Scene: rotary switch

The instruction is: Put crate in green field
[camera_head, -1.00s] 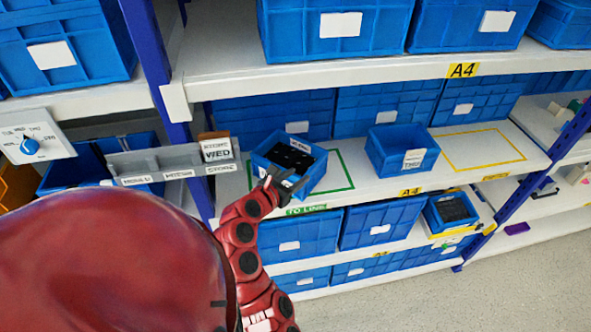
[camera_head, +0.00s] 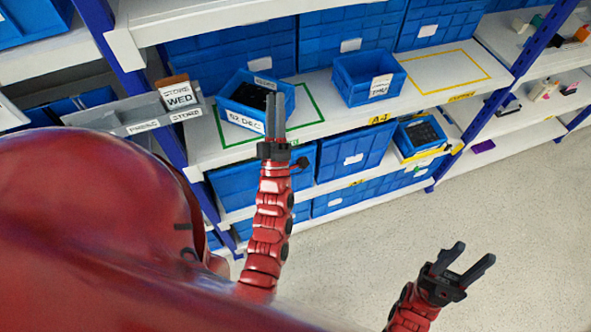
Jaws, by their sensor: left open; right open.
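A blue crate (camera_head: 233,108) with dark contents and a "02 DEC" label stands at an angle on the middle shelf. It is in the left part of the green outlined field (camera_head: 312,104), and its left side hides part of the outline. My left gripper (camera_head: 275,103) is upright in front of the crate's right side, its two fingers parallel with a narrow gap. I cannot tell if it touches the crate. My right gripper (camera_head: 466,262) is open and empty over the floor at the lower right.
A blue crate labelled THU (camera_head: 366,80) stands right of the green field, beside an empty yellow outlined field (camera_head: 455,72). A grey rail with label cards (camera_head: 140,117) juts out at the left. A small crate (camera_head: 419,134) with dark contents stands on the lower shelf.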

